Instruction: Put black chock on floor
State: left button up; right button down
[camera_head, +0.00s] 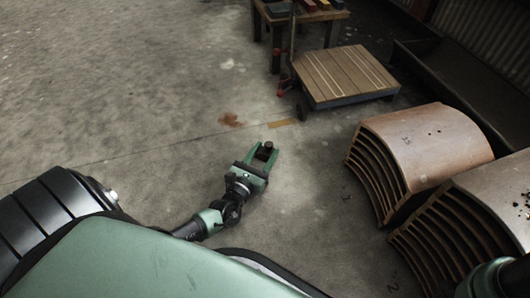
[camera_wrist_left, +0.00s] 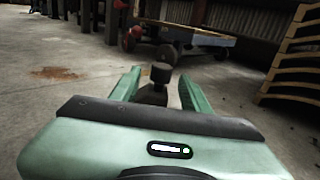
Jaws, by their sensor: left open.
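My left gripper (camera_head: 264,151) is open, low over the concrete floor in the middle of the head view. A small black chock (camera_head: 266,149), with a knob-like top, is between its green fingers. In the left wrist view the black chock (camera_wrist_left: 159,76) stands upright between the two spread fingers, with a gap on each side. Its lower part is partly hidden behind the gripper body, and I cannot tell for certain whether its base touches the floor. My right gripper is not in view; only a green and black part of my right arm shows at the bottom right.
A wooden-topped cart (camera_head: 345,77) on dark wheels stands beyond the gripper. A table (camera_head: 306,16) with coloured blocks is behind it. Curved brown slatted stacks (camera_head: 425,140) are at the right. The concrete floor (camera_head: 130,90) to the left is clear.

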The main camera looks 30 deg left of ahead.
pick_arm(q)
jog(key=shift+s+r, duration=0.1)
jog(key=shift+s, duration=0.3)
jog(key=s+p, duration=0.1)
jog(key=s, duration=0.2)
jog(key=s+p, duration=0.2)
jog(key=s, duration=0.2)
jog(key=s+p, duration=0.1)
jog(key=s, duration=0.2)
jog(key=shift+s+d+p, duration=0.2)
jog(key=shift+d+p, duration=0.2)
jog(key=shift+s, duration=0.4)
